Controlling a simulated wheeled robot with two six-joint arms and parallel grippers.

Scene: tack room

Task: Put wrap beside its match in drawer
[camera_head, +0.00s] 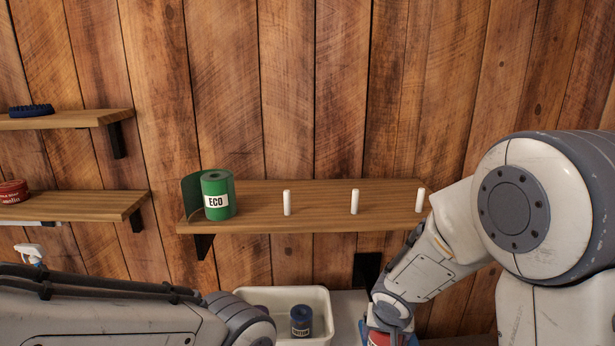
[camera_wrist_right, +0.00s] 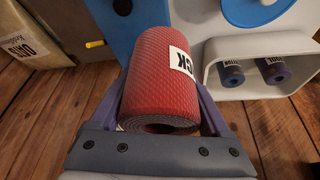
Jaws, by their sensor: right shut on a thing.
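My right gripper (camera_wrist_right: 160,110) is shut on a red textured wrap roll (camera_wrist_right: 150,80) with a white label, only "CK" readable. The roll's spiral end faces the wrist camera. In the head view the red wrap (camera_head: 380,339) shows only as a sliver at the bottom edge, below my right wrist. A white open container (camera_head: 322,297), perhaps the drawer, holds a dark blue roll (camera_head: 301,320) and a purple roll. In the wrist view the container (camera_wrist_right: 212,72) lies right of the held wrap, apart from it. My left arm crosses the lower left; its fingers are not in view.
A wooden shelf (camera_head: 320,222) holds a green wrap labelled ECO (camera_head: 217,196) and several white pegs. Small shelves at left hold a blue brush (camera_head: 31,110) and a red tin (camera_head: 12,191).

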